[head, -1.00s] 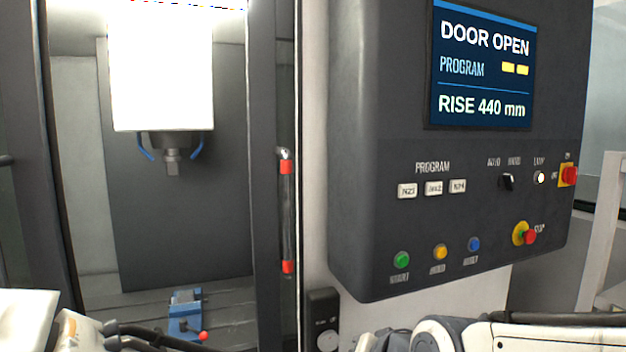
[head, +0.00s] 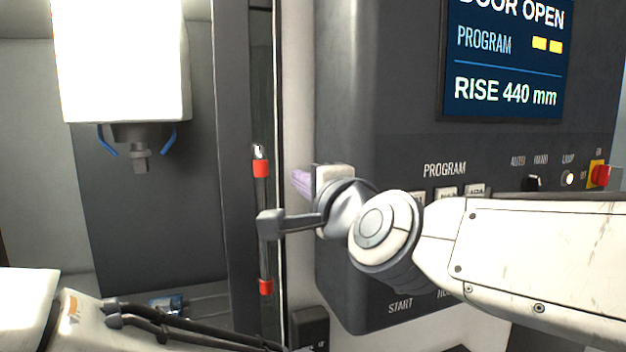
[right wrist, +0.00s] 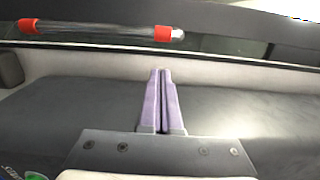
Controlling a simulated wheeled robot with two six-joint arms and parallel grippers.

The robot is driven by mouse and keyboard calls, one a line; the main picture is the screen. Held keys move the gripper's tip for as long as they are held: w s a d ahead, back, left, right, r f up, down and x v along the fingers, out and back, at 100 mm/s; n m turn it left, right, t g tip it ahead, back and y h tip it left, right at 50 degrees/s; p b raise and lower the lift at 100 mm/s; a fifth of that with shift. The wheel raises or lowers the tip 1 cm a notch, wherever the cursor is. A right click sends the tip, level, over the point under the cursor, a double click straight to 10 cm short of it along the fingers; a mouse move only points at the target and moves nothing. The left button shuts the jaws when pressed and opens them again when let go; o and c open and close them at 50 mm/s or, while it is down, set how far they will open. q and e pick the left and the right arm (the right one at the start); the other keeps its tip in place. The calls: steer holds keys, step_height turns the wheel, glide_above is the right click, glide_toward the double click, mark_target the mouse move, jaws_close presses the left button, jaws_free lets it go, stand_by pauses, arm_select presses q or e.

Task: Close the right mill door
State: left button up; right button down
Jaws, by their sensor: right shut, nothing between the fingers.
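The right mill door (head: 232,120) stands open, with its dark frame left of the control cabinet. Its upright handle (head: 262,193) is a dark bar with red ends. Part of my right wrist hides the bar's middle in the head view. My right gripper (head: 294,180) has purple fingers, mostly hidden behind my wrist, just right of the handle and apart from it. In the right wrist view the fingers (right wrist: 160,72) are shut together and empty, pointing toward the light strip beside the handle (right wrist: 95,31). My left arm shows at lower left; its gripper is out of view.
The control cabinet (head: 350,110) stands right of the door, close to my right arm, and its screen (head: 505,60) reads "DOOR OPEN". Inside the mill are the white spindle head (head: 120,60) and a blue vise (head: 168,303), mostly hidden by my left arm.

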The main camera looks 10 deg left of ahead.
steer(key=p+x, duration=0.2)
steer(key=x, duration=0.7)
steer(key=shift+s+a+f, duration=0.15)
steer(key=shift+s+a, duration=0.15)
steer(key=shift+a, duration=0.1)
